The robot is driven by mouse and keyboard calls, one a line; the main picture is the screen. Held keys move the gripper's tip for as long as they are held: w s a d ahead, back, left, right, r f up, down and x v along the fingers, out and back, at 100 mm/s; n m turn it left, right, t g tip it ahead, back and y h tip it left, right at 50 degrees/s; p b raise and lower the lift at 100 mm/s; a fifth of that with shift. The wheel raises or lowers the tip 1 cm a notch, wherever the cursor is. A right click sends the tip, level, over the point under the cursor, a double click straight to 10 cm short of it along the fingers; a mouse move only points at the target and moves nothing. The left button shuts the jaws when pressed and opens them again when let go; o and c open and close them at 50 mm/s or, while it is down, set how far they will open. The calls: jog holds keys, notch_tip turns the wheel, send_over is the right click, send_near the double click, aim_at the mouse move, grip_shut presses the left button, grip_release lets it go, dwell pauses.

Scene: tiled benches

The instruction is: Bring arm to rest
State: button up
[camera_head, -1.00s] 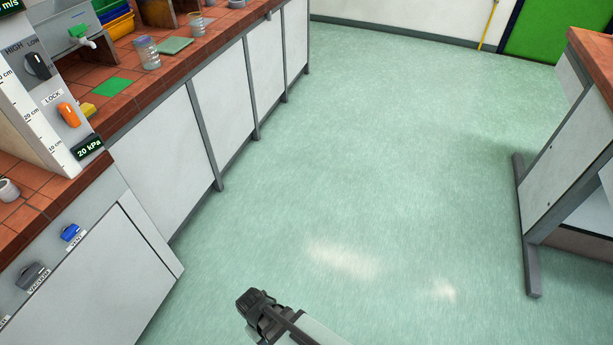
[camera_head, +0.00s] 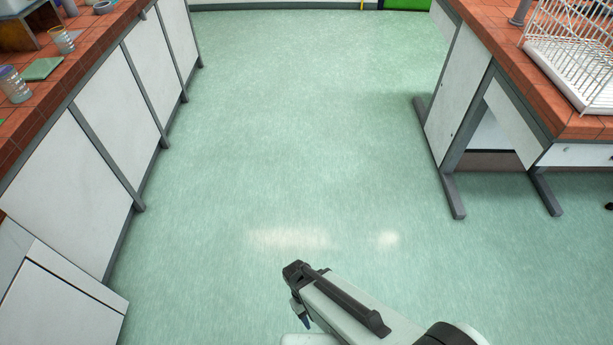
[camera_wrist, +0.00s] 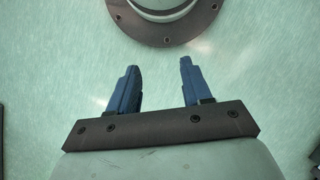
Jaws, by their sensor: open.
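My gripper shows in the wrist view (camera_wrist: 160,80) with its two blue fingers spread apart and nothing between them. Beyond the fingers are the green floor and a dark round flange with bolts, which looks like part of my own base. In the head view my arm (camera_head: 345,305) is at the bottom centre, folded low over the floor. A small blue fingertip of my gripper (camera_head: 307,322) shows below its dark end there; the rest of the gripper is hidden by the arm.
A tiled bench (camera_head: 75,75) with white cabinet fronts runs along the left, with a jar (camera_head: 13,84) and a green pad (camera_head: 43,69) on it. A second bench (camera_head: 500,50) at the right bears a white wire rack (camera_head: 575,60). The green floor (camera_head: 290,130) between is clear.

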jog(key=s+d+f+m+g+y, duration=0.2)
jog(key=d+m, duration=0.4)
jog(key=d, duration=0.9)
jog(key=shift+s+f+m+y, duration=0.2)
jog(key=shift+s+m+y, duration=0.1)
jog(key=shift+y, duration=0.2)
dwell(0.4)
